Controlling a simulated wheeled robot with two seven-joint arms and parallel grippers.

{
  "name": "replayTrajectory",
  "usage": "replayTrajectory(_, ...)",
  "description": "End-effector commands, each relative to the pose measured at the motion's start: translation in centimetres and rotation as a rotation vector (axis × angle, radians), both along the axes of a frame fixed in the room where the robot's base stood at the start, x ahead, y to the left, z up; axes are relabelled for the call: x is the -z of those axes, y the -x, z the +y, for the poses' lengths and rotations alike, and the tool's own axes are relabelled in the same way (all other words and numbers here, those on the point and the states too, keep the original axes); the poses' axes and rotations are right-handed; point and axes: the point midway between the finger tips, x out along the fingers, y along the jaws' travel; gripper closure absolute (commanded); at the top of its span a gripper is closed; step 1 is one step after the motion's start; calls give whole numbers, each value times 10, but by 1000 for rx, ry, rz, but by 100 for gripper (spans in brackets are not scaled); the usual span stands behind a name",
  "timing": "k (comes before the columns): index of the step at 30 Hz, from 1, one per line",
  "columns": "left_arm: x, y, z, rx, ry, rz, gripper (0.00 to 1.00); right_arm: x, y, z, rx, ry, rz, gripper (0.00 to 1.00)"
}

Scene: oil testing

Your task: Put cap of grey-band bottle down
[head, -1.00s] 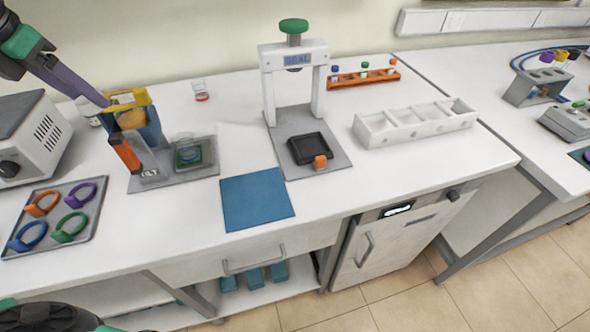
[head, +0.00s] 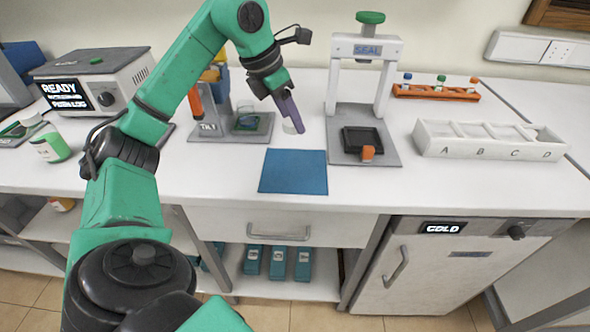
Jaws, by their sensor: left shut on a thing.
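My left gripper (head: 290,112) reaches down from the upper left, fingers pointing at the table between the tilt stand and the seal press. It is shut on a small pale thing (head: 289,128), which I take for the cap; the fingers hide part of it. It is just behind the blue mat, and I cannot tell whether it touches the table. I cannot make out a bottle with a grey band. My right gripper is not in view.
The blue mat (head: 293,184) lies bare in front. The seal press (head: 392,105) stands to the right, with a white A–D rack (head: 490,152) beyond. The tilt stand (head: 205,131) is left of the gripper.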

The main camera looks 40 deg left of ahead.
Motion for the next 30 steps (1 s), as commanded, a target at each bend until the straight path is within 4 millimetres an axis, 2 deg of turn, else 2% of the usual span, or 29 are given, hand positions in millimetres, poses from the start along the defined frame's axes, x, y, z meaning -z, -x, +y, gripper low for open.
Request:
replayTrajectory(1,28,1,1,-1,-2,7,97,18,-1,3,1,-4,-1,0)
replayTrajectory(3,51,1,1,-1,-3,6,97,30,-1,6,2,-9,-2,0)
replayTrajectory(13,113,1,0,0,-2,3,97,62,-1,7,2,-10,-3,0)
replayTrajectory(15,119,1,0,0,0,1,97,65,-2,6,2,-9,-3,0)
replayTrajectory(22,116,0,-1,0,1,-2,97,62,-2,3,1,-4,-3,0)
replayTrajectory(26,121,0,-1,0,1,-2,97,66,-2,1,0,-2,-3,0)
replayTrajectory(27,119,0,-1,0,1,-2,31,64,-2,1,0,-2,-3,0)
replayTrajectory(28,119,0,-1,0,1,-2,19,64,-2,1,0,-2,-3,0)
replayTrajectory(30,119,0,-1,0,1,-2,16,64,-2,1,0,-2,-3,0)
